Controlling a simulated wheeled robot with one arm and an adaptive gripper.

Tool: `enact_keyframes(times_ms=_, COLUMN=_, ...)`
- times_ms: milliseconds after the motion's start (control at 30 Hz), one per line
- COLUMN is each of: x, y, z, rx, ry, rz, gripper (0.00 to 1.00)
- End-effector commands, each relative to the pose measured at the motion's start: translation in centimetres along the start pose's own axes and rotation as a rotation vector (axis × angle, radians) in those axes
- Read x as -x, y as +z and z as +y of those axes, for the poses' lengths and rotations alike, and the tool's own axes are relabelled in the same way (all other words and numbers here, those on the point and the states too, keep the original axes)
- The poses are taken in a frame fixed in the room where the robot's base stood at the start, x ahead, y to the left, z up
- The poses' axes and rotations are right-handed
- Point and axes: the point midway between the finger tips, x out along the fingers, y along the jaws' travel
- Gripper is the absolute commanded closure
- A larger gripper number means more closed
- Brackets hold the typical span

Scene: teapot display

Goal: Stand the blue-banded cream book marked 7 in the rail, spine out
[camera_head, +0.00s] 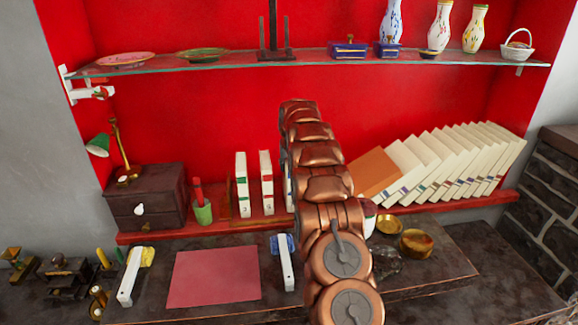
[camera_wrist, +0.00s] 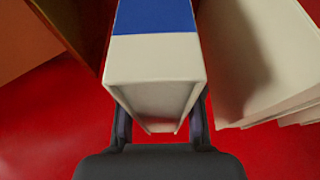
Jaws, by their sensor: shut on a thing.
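My gripper (camera_wrist: 160,124) is shut on a cream book with a blue band (camera_wrist: 152,62) in the wrist view; a finger lies along each side of it. No number shows on this face. In the head view my copper arm hides the gripper and most of what is behind it; a thin pale and blue sliver (camera_head: 289,186) shows at its left edge, and I cannot tell if it is the held book. The rail (camera_head: 258,222) runs along the red shelf. A green-banded book (camera_head: 242,185) and a red-banded book (camera_head: 266,182) stand upright there, apart, spines out.
Several cream books (camera_head: 455,160) lean in a row at right, beside an orange one (camera_head: 374,174). A dark drawer box (camera_head: 146,196) and green cup (camera_head: 202,212) stand left. Brass dishes (camera_head: 416,243) sit on the counter. A glass shelf (camera_head: 320,58) spans above.

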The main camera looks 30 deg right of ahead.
Motion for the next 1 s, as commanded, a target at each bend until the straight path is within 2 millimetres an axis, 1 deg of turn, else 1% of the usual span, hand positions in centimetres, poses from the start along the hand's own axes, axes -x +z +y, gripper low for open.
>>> enact_keyframes(times_ms=200, x=-0.16, y=0.02, z=-0.01, rx=0.000, ry=0.000, rz=0.003, gripper=1.00)
enact_keyframes(times_ms=233, x=-0.12, y=0.00, z=0.00, rx=0.000, ry=0.000, rz=0.003, gripper=0.62)
enact_keyframes(times_ms=400, x=-0.14, y=0.03, z=0.00, rx=0.000, ry=0.000, rz=0.002, gripper=0.44)
enact_keyframes(times_ms=500, x=-0.16, y=0.05, z=0.00, rx=0.000, ry=0.000, rz=0.001, gripper=0.36)
enact_keyframes(times_ms=800, x=-0.19, y=0.09, z=-0.01, rx=0.000, ry=0.000, rz=0.000, gripper=0.36)
enact_keyframes(times_ms=1000, x=0.69, y=0.05, z=-0.01, rx=0.000, ry=0.000, rz=0.001, gripper=0.36)
